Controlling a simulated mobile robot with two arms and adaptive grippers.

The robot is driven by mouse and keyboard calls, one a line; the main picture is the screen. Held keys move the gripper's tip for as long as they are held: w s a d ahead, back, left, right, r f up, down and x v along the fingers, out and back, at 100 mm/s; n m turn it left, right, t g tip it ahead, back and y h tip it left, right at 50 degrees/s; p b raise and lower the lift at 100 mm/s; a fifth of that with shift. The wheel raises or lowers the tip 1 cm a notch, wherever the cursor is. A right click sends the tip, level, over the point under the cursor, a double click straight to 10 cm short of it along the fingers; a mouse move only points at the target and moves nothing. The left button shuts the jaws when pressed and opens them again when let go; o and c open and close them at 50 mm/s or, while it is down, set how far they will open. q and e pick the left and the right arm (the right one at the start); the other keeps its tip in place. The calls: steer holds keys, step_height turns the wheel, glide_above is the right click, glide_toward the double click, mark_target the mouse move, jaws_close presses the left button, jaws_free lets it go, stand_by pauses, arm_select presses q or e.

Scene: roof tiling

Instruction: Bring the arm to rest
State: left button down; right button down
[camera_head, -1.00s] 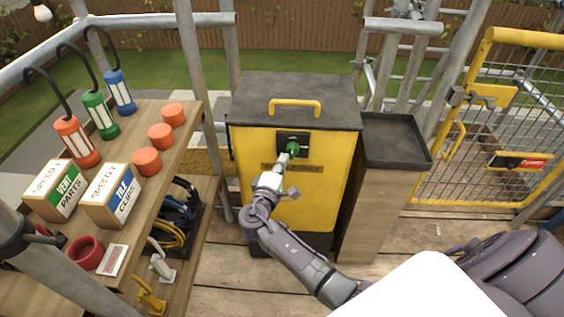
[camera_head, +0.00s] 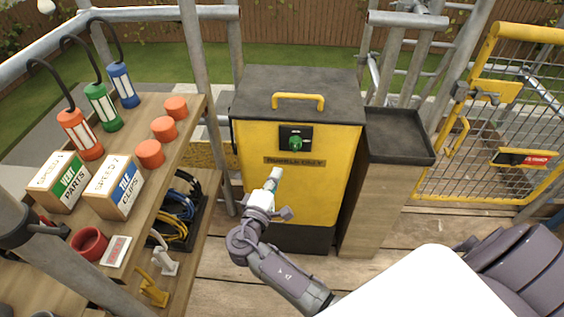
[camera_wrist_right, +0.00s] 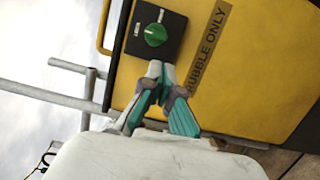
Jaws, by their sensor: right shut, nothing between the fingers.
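My right gripper (camera_head: 275,176) is shut and empty in the head view, in front of the yellow cabinet (camera_head: 310,190) and below its green knob (camera_head: 295,143). In the right wrist view the gripper's closed fingertips (camera_wrist_right: 154,68) appear just under the green knob (camera_wrist_right: 155,35) on its dark plate. They look apart from the knob in the head view. The cabinet's label reads "RUBBLE ONLY" in the wrist view (camera_wrist_right: 208,48). My left gripper does not show.
A wooden shelf (camera_head: 150,205) on the left bears lamps, orange caps, boxes and a red ring. A dark-topped stand (camera_head: 398,135) adjoins the cabinet on the right. A yellow mesh gate (camera_head: 490,130) is at the far right. Wooden floor (camera_head: 225,275) lies in front.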

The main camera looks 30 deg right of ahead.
steer(key=s+a+f+n+g+y+p, duration=0.1)
steer(key=s+a+f+g+y, duration=0.2)
steer(key=s+f, duration=0.75)
steer(key=s+f+n+g+y+p, duration=0.1)
steer(key=s+f+g+y+p, duration=0.25)
steer(key=f, duration=1.45)
steer(key=s+f+m+g+y, duration=0.1)
steer(key=s+f, duration=0.3)
steer(key=s, duration=0.6)
steer(key=s+d+f+m+g+y+p, duration=0.1)
steer(key=s+f+m+g+y, duration=0.1)
steer(key=s, duration=0.8)
steer(key=s+f+m+g+y, duration=0.1)
steer(key=s+f+m+y, duration=0.3)
steer(key=s+f, duration=0.3)
steer(key=s+m, duration=0.1)
steer(key=s, duration=0.3)
steer(key=shift+d+f+p, duration=0.15)
steer(key=shift+d+p, duration=0.05)
steer(key=shift+p, duration=0.1)
steer(key=shift+g, duration=0.25)
